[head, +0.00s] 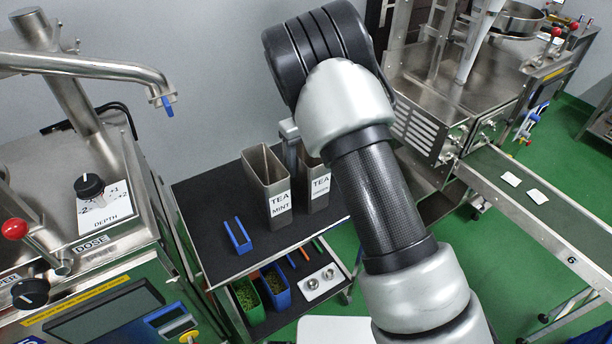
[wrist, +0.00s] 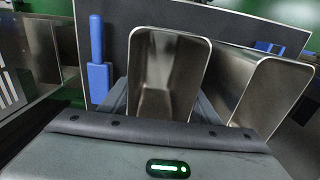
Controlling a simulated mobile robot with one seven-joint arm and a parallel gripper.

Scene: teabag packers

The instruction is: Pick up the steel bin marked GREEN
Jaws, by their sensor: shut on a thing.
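Two tall open steel bins stand side by side on the black-topped cart in the head view. The left bin (head: 265,172) is labelled TEA MINT. The right bin (head: 317,196) has a TEA label whose lower word is too small to read, and my arm partly covers it. In the wrist view my gripper (wrist: 164,105) is shut on the middle steel bin (wrist: 168,62), with a finger along each side. This appears to be the right-hand bin of the head view. The mint bin (wrist: 268,88) leans across the picture at right, close beside it. Both bins look empty inside.
The cart top (head: 215,208) also holds a blue scoop or tray (head: 238,235). Its lower shelf has a green bin (head: 249,300) and a blue bin (head: 275,287) with contents. A dosing machine (head: 90,250) stands at left, and a conveyor (head: 540,205) at right.

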